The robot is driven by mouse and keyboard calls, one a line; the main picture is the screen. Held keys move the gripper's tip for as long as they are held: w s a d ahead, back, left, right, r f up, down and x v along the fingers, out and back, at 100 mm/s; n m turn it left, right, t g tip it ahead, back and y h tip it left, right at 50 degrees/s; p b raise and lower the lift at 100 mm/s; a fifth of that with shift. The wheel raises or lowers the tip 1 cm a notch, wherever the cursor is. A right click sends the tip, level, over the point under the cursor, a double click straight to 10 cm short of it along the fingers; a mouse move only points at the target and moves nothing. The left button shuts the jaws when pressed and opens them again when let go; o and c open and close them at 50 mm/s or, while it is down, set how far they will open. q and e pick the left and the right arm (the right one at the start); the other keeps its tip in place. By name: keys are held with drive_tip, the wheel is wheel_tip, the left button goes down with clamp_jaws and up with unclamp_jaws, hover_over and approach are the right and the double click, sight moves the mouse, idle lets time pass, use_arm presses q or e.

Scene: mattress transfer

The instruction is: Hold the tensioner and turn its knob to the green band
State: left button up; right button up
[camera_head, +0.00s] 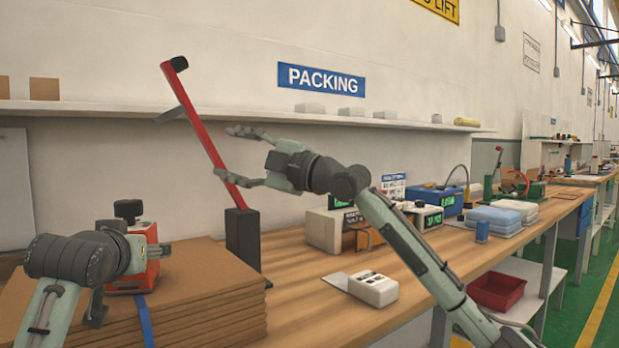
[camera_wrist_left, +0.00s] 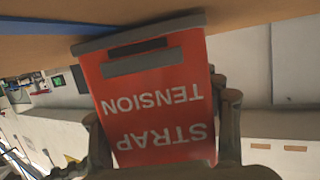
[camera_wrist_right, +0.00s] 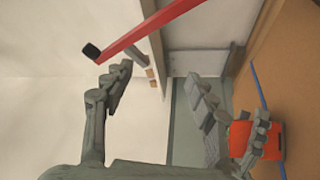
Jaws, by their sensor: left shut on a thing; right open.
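The tensioner (camera_head: 146,272) is a red-orange box on a cardboard stack, with a black knob (camera_head: 128,210) on top. My left gripper (camera_head: 140,262) is shut on its body. The left wrist view shows the body (camera_wrist_left: 155,95), lettered STRAP TENSION, between the fingers (camera_wrist_left: 163,128). My right gripper (camera_head: 236,155) is open and empty, up and to the right of the knob. Its spread fingers (camera_wrist_right: 158,78) show in the right wrist view, with the tensioner (camera_wrist_right: 245,142) partly behind one finger. I cannot see a green band on the tensioner.
A black-based stand with a long red lever (camera_head: 205,130) rises close to my right gripper in the picture. A blue strap (camera_head: 145,318) crosses the cardboard stack (camera_head: 205,290). A white box (camera_head: 373,289) and several devices stand on the wooden bench (camera_head: 310,300).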

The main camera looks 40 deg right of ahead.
drive_tip(key=d+f+m+t+h, duration=0.2)
drive_tip(key=d+m, duration=0.4)
drive_tip(key=d, duration=0.3)
drive_tip(key=d+f+m+t+h, duration=0.1)
drive_tip(key=d+f+m+h, duration=0.2)
drive_tip(key=d+m, duration=0.4)
drive_tip(key=shift+d+f+t+h, duration=0.2)
drive_tip(key=shift+d+t+h, duration=0.3)
drive_tip(key=shift+d, duration=0.55)
drive_tip(key=shift+w+a, duration=0.1)
drive_tip(key=n+g+y, duration=0.3)
drive_tip(key=g+y, duration=0.5)
drive_tip(key=g, duration=0.5)
approach(133, 201)
drive_tip(key=x, duration=1.1)
drive_tip(key=shift+h, duration=0.3)
drive_tip(key=c, duration=1.2)
